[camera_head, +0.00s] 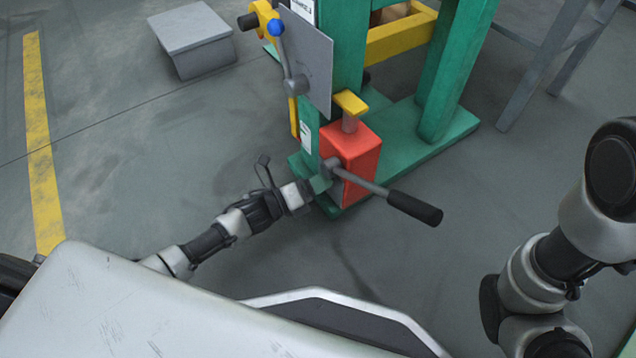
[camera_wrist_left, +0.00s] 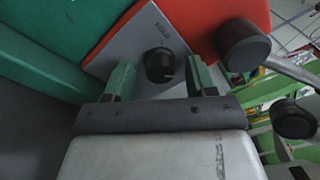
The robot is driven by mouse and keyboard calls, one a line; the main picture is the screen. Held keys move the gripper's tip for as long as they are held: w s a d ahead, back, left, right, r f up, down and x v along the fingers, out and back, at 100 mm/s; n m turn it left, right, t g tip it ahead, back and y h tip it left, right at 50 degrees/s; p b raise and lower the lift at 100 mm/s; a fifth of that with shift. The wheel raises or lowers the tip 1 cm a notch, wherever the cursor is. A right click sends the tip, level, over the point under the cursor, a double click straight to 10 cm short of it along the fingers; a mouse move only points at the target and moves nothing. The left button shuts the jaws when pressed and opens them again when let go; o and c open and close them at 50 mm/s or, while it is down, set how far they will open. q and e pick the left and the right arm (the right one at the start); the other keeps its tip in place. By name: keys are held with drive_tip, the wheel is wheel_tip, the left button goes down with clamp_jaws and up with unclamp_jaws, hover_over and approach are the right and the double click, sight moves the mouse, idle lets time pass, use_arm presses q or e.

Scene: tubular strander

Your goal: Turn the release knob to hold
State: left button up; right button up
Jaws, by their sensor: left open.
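The release knob (camera_wrist_left: 160,66) is a small black knob on a grey plate (camera_wrist_left: 139,42) in the left wrist view. The word HOLD is printed on the plate just above it. My left gripper (camera_wrist_left: 160,80) is open, with one green finger on each side of the knob. Gaps show between the fingers and the knob, so it is not gripped. In the head view my left gripper (camera_head: 319,185) is low beside the red box (camera_head: 359,157), and the knob is hidden there. My right gripper is out of view.
A lever with a black handle (camera_head: 414,207) sticks out from the red box. The green machine frame (camera_head: 443,70) stands behind. A grey plate with a blue-knobbed lever (camera_head: 277,28) is above. The floor at left is clear up to a grey block (camera_head: 205,57).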

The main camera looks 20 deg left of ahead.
use_arm(q)
drive_tip(key=shift+c, duration=0.3)
drive_tip(key=c, duration=0.9)
drive_tip(key=shift+o, duration=0.2)
drive_tip(key=n+t+p, duration=0.1)
drive_tip(key=n+p, duration=0.7)
drive_tip(key=n, duration=1)
drive_tip(key=shift+s+n, duration=0.1)
drive_tip(key=shift+n, duration=0.3)
